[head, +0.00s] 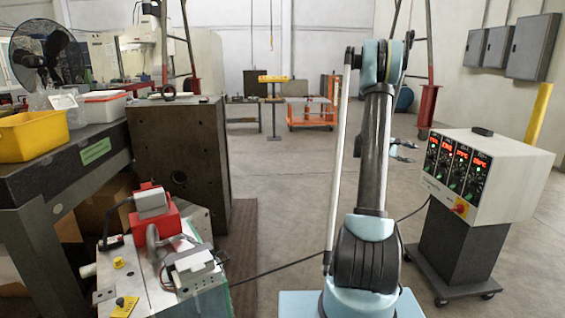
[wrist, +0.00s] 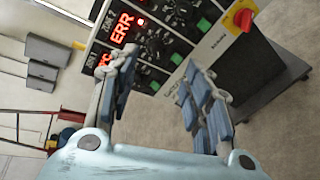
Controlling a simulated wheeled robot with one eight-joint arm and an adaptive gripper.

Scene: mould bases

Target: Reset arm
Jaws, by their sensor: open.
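My arm stands upright in the middle of the head view, with its elbow high. My gripper (head: 404,152) shows partly behind the arm, to the right of the upper link and left of the control box (head: 492,165). In the wrist view my gripper (wrist: 160,100) has its two padded fingers spread apart, with nothing between them. Behind the fingers the panel of the control box (wrist: 165,45) shows tilted, with red displays, one reading "ERR". The fingers appear apart from the panel.
A dark steel block (head: 178,150) stands at left beside a workbench (head: 60,165) with a yellow bin (head: 33,135). A machine with a red block (head: 155,218) stands in front. The control box rests on a wheeled stand (head: 458,255). Open floor (head: 285,190) lies between. An orange cart (head: 312,113) is far back.

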